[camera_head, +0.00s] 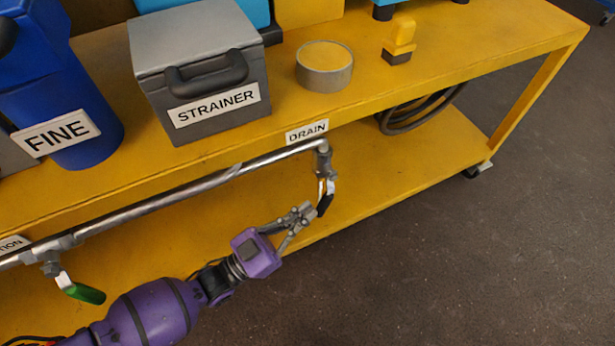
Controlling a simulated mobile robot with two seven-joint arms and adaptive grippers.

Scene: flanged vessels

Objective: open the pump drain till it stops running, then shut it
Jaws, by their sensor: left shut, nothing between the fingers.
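The drain valve (324,165) sits at the right end of a metal pipe (200,187), just below the white DRAIN label (307,132). Its lever with a black grip (325,202) hangs downward from the valve. My left gripper (311,210) is shut, with its fingertips right beside the black grip; I cannot tell whether they touch. Nothing shows between the fingers. No running liquid can be made out below the valve. My right gripper is not in view.
A yellow bench (440,75) carries a grey STRAINER box (205,70), a blue FINE vessel (70,120) and a round tin (324,66). A green-handled valve (80,291) hangs at lower left. A coiled hose (415,113) lies on the lower shelf. Floor at right is clear.

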